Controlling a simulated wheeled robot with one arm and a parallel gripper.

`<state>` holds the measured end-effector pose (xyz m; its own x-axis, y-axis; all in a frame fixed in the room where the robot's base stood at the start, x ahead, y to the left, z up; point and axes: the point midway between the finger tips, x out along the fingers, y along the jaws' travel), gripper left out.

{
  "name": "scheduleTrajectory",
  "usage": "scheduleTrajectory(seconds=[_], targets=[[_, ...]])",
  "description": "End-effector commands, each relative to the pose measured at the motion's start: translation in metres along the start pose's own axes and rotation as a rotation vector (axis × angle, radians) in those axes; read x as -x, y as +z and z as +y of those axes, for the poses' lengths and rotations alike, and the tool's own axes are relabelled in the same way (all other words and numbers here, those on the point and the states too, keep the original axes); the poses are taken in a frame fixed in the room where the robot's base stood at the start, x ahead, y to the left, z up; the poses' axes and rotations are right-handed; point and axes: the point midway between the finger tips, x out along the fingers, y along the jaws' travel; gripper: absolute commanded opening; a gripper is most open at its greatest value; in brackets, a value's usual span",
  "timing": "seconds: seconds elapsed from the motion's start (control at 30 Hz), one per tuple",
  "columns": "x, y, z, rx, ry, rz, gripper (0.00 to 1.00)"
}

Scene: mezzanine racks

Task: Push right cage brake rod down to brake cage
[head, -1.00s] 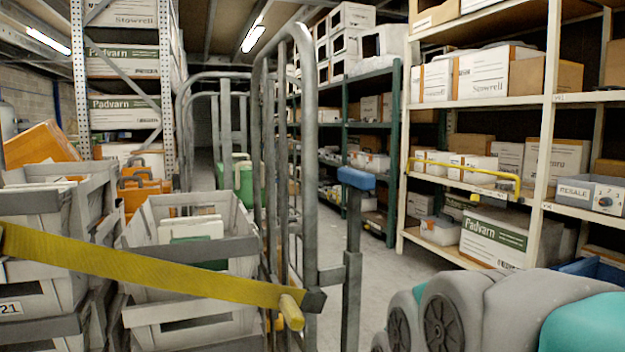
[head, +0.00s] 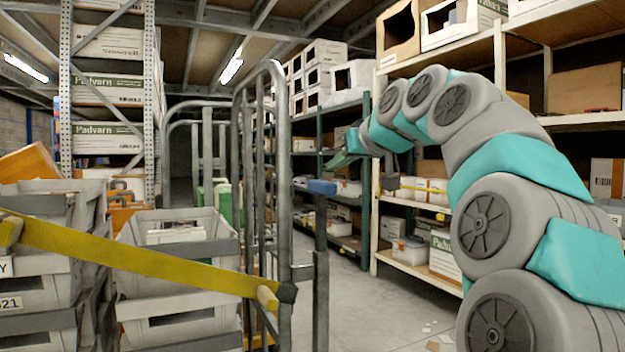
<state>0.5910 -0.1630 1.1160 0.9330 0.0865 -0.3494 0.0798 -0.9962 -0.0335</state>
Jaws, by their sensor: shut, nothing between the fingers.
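The right cage's brake rod (head: 321,270) is a grey upright bar with a blue cap (head: 321,187) on top. It stands upright just right of the cage's tubular metal end frame (head: 281,150). My arm arches in from the right edge. My gripper (head: 340,160) hangs at its far end, above and slightly right of the blue cap in the picture. It looks small and partly blends into the shelving behind, but it is shut and empty. I cannot tell its distance from the cap. The rod's lower end is out of view.
A yellow strap (head: 140,262) crosses the cage front, with stacked grey crates (head: 180,270) behind. Cream shelving (head: 500,95) holding boxes stands at right, green racking (head: 320,150) further back. Bare floor (head: 365,300) lies right of the rod, with small scraps on it.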

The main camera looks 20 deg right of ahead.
Motion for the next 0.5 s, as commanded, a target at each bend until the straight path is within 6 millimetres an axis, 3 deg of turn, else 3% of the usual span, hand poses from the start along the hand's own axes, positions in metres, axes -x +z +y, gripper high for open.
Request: scheduleTrajectory(seconds=[0.1,0.27,0.5], targets=[[0.011,-0.023,0.025,0.009,0.035,0.074,0.0],[0.018,-0.035,0.036,0.018,0.054,0.112,0.0],[-0.007,-0.04,0.038,0.019,0.055,0.112,0.0]])
